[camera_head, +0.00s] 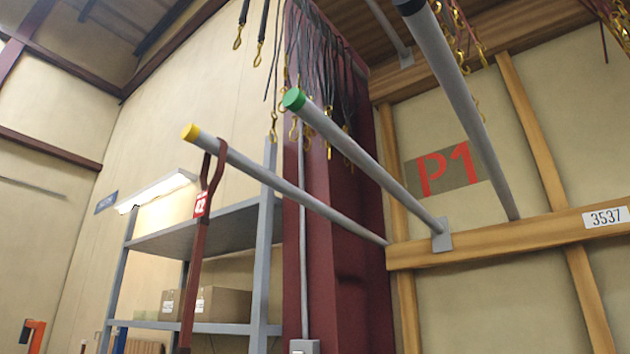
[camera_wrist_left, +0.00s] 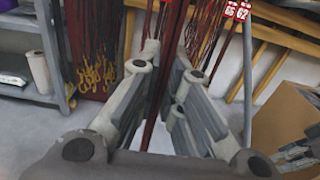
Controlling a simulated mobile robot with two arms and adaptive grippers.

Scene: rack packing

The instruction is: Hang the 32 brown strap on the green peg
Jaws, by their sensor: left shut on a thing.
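The green-tipped peg (camera_head: 345,145) slants out from the wall in the middle of the head view, and no strap is seen looped over its green end. A brown strap (camera_head: 193,270) with a red number tag is looped around the yellow-tipped peg (camera_head: 280,185), just behind the yellow end, and hangs down out of the picture. The first digit on its tag is unclear. In the left wrist view my left gripper (camera_wrist_left: 163,82) is shut on a brown strap (camera_wrist_left: 153,105), which runs between its fingers.
A dark-tipped peg (camera_head: 455,105) stands to the right. Many straps with brass hooks (camera_head: 320,50) hang by the dark red pillar (camera_head: 350,290). Grey shelving (camera_head: 215,232) with cardboard boxes stands behind. An open cardboard box (camera_wrist_left: 285,125) is at the right in the wrist view.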

